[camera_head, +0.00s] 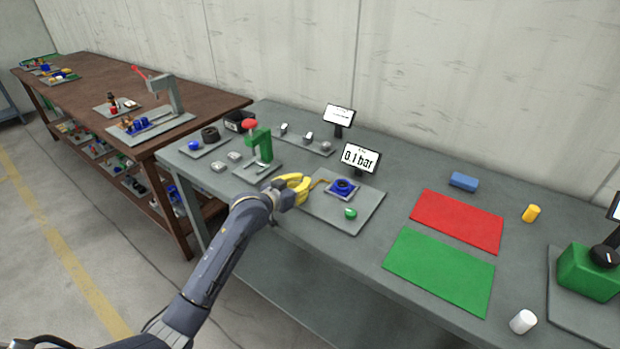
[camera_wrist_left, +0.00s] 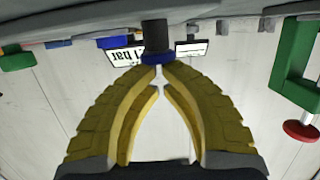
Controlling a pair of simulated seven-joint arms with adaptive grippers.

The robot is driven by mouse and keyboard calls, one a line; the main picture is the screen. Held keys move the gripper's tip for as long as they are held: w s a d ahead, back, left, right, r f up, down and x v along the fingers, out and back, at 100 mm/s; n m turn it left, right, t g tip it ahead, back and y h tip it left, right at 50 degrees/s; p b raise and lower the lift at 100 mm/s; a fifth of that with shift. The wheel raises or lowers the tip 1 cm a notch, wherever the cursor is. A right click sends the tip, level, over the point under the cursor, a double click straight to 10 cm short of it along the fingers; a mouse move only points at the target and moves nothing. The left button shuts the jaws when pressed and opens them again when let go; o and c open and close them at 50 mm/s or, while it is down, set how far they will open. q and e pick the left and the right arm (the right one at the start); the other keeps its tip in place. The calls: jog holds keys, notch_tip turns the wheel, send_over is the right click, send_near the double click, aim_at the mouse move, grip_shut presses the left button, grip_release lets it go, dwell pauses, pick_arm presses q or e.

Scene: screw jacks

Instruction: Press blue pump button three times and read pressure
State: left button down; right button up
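The blue pump button (camera_head: 343,186) sits on a square blue base on a grey plate (camera_head: 366,206). The display (camera_head: 360,158) behind it reads "0.1 bar". My left gripper (camera_head: 308,187) has yellow fingers and is just left of the button in the head view, apart from it. In the left wrist view its fingertips (camera_wrist_left: 159,74) come together at the tips and hold nothing. Beyond the tips there is a blue disc (camera_wrist_left: 158,57) with a dark grey cylinder; I cannot tell whether they touch it. My right gripper is not in view.
A green knob (camera_head: 350,213) sits on the same plate. A green press with a red knob (camera_head: 262,143) stands to the left. Red (camera_head: 457,220) and green (camera_head: 440,270) mats lie to the right. Another screen (camera_head: 339,116) stands behind.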

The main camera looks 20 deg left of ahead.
pick_arm(q)
jog(key=shift+d+r, duration=0.1)
jog(key=shift+r, duration=1.95)
jog(key=v, duration=1)
jog(key=shift+f, duration=0.1)
jog(key=shift+r, duration=1)
jog(key=shift+w, duration=0.1)
jog(key=x, duration=1)
jog(key=shift+r, duration=0.1)
notch_tip(320, 180, down, 2)
jog(key=shift+f, duration=1.05)
